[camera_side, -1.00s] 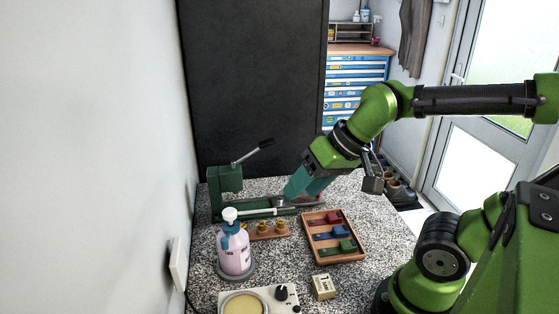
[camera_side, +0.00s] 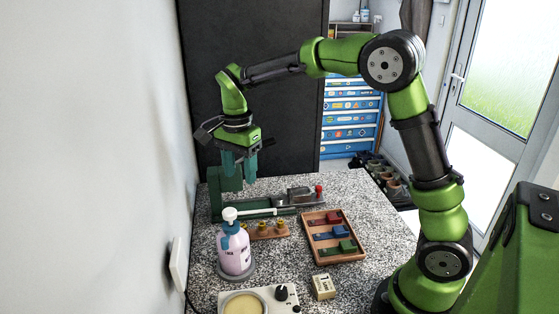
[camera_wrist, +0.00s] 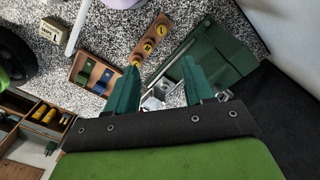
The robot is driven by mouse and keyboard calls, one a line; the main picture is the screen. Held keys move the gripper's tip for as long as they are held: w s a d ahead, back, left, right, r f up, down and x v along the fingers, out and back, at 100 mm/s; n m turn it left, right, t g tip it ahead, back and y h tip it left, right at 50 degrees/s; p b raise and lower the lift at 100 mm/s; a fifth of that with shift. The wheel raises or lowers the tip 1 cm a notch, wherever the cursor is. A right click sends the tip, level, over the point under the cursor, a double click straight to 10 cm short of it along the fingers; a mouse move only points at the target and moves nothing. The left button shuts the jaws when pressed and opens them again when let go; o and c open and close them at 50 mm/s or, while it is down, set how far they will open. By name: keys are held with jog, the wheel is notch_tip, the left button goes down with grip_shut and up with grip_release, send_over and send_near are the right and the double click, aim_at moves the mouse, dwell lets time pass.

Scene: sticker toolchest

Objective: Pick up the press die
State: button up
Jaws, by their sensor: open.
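My gripper (camera_side: 240,160) is open, with its teal fingers pointing down above the green press (camera_side: 262,208) at the back left of the worktop. In the wrist view the gripper (camera_wrist: 156,75) has a small grey metal piece between its fingers in the picture, with no clear contact. Which object is the press die is not clear. A grey block (camera_side: 300,194) sits at the right end of the press base beside a red knob (camera_side: 319,190). A wooden rack (camera_side: 258,238) holds brass-coloured pieces (camera_side: 281,225), also visible in the wrist view (camera_wrist: 148,46).
A wooden tray (camera_side: 307,230) holds red, blue and green blocks. A pump bottle (camera_side: 236,252) stands in front of the press. A white device (camera_side: 262,300) and a small cream box (camera_side: 323,287) are at the front. The worktop right of the tray is clear.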

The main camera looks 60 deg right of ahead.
send_over(242, 226)
jog(key=f, duration=1)
jog(key=shift+s+d+f, duration=0.2)
jog(key=shift+s+f, duration=0.05)
jog(key=shift+f, duration=0.1)
jog(key=shift+w+a+f, duration=0.1)
jog(key=shift+f, duration=1.3)
jog(key=shift+w+a+f, duration=0.1)
jog(key=shift+f, duration=1.25)
grip_shut()
jog(key=shift+r, duration=0.1)
notch_tip(242, 226, up, 13)
jog(key=shift+f, duration=0.2)
jog(key=shift+r, duration=0.15)
